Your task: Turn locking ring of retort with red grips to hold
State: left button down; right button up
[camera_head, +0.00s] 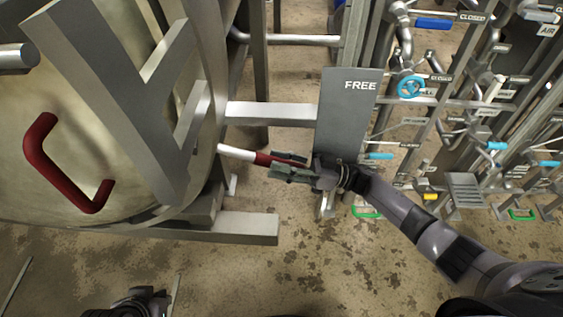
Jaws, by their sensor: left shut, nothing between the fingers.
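The retort (85,110) fills the left side, with a grey locking frame across its front and a curved red handle (42,158). A bar with a white shaft (236,152) and a red grip (262,159) sticks out to the right from the retort's edge. My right gripper (284,166) is at this red grip, with its fingers on both sides of it, and looks shut on it; the grip's end is hidden. My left gripper (140,301) is low at the bottom edge, partly cut off, away from the retort's grips and empty.
A grey plate marked FREE (348,112) stands just behind my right gripper. Pipes, valves and a blue handwheel (410,86) crowd the right side. A grey beam (235,228) juts out below the grip. The stained floor at the bottom centre is clear.

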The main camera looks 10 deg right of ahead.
jog(key=shift+s+a+f, duration=0.15)
jog(key=shift+s+f, duration=0.1)
jog(key=shift+f, duration=0.2)
jog(key=shift+s+a+f, duration=0.1)
jog(key=shift+s+f, duration=0.1)
jog(key=shift+f, duration=0.2)
jog(key=w+r+v, duration=0.1)
jog(key=v, duration=1)
jog(key=shift+s+d+r, duration=0.15)
jog(key=shift+d+r, duration=0.05)
jog(key=shift+d, duration=0.5)
